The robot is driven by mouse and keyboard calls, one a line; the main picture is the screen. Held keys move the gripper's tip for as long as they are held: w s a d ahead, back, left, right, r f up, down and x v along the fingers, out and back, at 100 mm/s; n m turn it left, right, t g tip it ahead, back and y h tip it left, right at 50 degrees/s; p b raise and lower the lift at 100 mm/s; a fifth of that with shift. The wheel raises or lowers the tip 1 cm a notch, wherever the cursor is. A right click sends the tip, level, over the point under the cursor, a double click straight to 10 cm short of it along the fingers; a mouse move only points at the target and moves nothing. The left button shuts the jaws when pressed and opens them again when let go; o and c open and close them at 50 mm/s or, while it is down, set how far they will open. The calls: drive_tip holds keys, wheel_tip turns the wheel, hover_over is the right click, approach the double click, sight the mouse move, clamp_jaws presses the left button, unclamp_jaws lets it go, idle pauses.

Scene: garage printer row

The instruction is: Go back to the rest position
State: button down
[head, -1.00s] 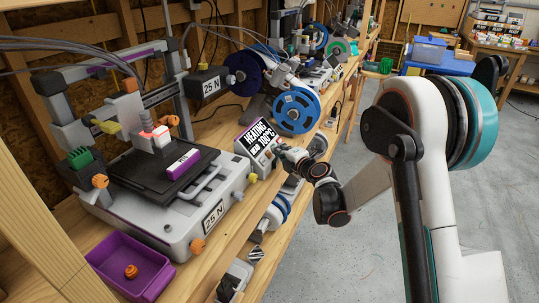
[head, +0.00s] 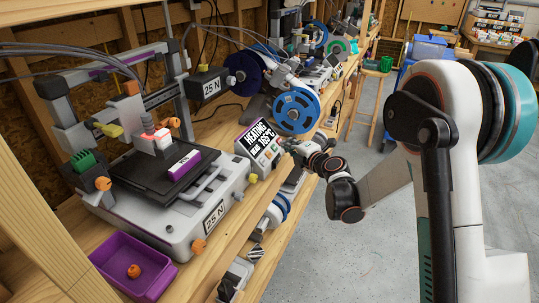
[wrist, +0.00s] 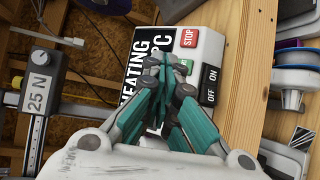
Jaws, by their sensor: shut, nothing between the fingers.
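My gripper (wrist: 163,80) is shut and empty, its teal fingers together in the wrist view. It points at the white control box (wrist: 201,44), partly covering its "HEATING" display, with red STOP, green and black ON/OFF buttons beside it. In the head view my gripper (head: 289,145) is at the right side of the same control box (head: 259,146), at the shelf's front edge. I cannot tell whether the fingertips touch the box. My arm reaches in from the right.
A 3D printer (head: 172,208) with a purple block (head: 184,165) on its bed stands left. A purple tray (head: 112,268) holding an orange part (head: 134,271) sits at front left. Blue spools (head: 297,111) stand behind the box. Grey floor (head: 345,255) is open at right.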

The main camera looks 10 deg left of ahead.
drive_tip(key=shift+r, duration=0.1)
drive_tip(key=s+d+r+m+t+h, duration=0.35)
drive_tip(key=d+r+m, duration=0.3)
drive_tip(key=r, duration=0.35)
drive_tip(key=s+d+r+m+t+h, duration=0.2)
drive_tip(key=d+r+m+h, duration=0.2)
drive_tip(key=d+r+m, duration=0.5)
drive_tip(key=s+d+r+m+g+h, duration=0.2)
drive_tip(key=s+d+r+h, duration=0.15)
drive_tip(key=s+d, duration=0.3)
drive_tip(key=s+d+f+m+g+h, duration=0.1)
drive_tip(key=s+d+f+m+g, duration=0.15)
drive_tip(key=s, duration=0.55)
drive_tip(key=s+d+f+m+g, duration=0.1)
drive_tip(key=s+f+m+g, duration=0.2)
drive_tip(key=s, duration=0.4)
drive_tip(key=s+a+f+m+g+y, duration=0.1)
drive_tip(key=s+f, duration=0.3)
drive_tip(key=s, duration=0.4)
drive_tip(key=s+a+f+m+g+y, duration=0.2)
drive_tip(key=s+f, duration=0.3)
drive_tip(key=s, duration=0.3)
drive_tip(key=shift+s+a+m+g, duration=0.35)
drive_tip(key=shift+a+g, duration=0.15)
drive_tip(key=shift+a, duration=0.25)
